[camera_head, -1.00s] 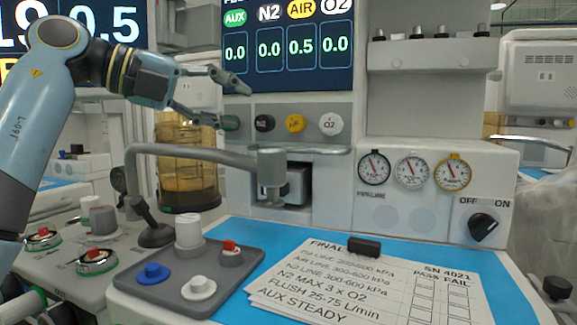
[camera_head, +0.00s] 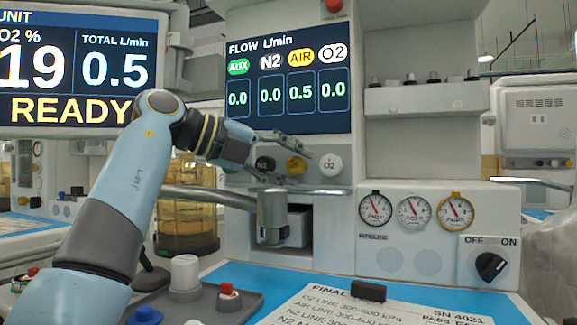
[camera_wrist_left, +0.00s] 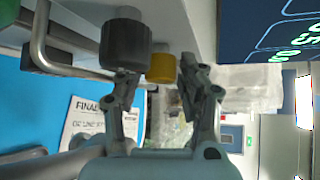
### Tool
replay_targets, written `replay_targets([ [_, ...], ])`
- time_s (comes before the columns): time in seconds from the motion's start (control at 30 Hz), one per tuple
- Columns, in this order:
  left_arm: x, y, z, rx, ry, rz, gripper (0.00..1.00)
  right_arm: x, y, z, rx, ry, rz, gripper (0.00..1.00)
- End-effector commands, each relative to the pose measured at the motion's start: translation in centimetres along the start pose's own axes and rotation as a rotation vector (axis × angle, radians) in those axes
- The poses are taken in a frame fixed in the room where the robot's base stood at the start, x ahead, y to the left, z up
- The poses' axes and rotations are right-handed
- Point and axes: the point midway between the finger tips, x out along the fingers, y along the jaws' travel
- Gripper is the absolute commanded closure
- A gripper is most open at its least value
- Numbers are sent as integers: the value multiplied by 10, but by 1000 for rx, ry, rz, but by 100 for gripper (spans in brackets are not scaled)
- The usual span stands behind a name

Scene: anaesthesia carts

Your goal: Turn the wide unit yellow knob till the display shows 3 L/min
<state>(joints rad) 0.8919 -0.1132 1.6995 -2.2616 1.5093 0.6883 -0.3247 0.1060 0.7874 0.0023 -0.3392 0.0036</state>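The yellow AIR knob (camera_head: 296,166) sits on the panel under the flow display (camera_head: 288,82), between the black N2 knob (camera_head: 264,163) and the white O2 knob (camera_head: 331,165). The display reads 0.5 under AIR and 0.0 in the other columns. My left gripper (camera_head: 300,167) is open, one finger above the yellow knob and one below. In the left wrist view the yellow knob (camera_wrist_left: 160,67) shows between the open fingers, with the black knob (camera_wrist_left: 126,43) close to one finger. I cannot tell whether a finger touches either knob. My right gripper is out of view.
A metal rail arm (camera_head: 271,215) runs below the knobs. Three round gauges (camera_head: 414,210) and a black OFF/ON switch (camera_head: 491,267) are to the right. A paper checklist (camera_head: 400,309) lies in front. A large screen (camera_head: 80,70) shows total 0.5 and READY.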

Motion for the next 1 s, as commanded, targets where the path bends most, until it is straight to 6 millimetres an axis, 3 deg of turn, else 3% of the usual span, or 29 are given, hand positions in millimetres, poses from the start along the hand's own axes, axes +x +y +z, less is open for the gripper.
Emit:
replay_targets([
  [0.13, 0, 0, 0, 0, 0, 0, 63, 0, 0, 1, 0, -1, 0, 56],
  [0.43, 0, 0, 0, -1, 0, 0, 100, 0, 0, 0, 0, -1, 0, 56],
  [0.6, -2, -2, 0, -43, 2, -38, 100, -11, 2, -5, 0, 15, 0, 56],
  [0.8, -2, -2, 0, -192, 4, -185, 100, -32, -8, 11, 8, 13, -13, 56],
  [1.0, 0, 3, -1, -266, 2, -263, 100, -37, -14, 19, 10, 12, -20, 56],
])
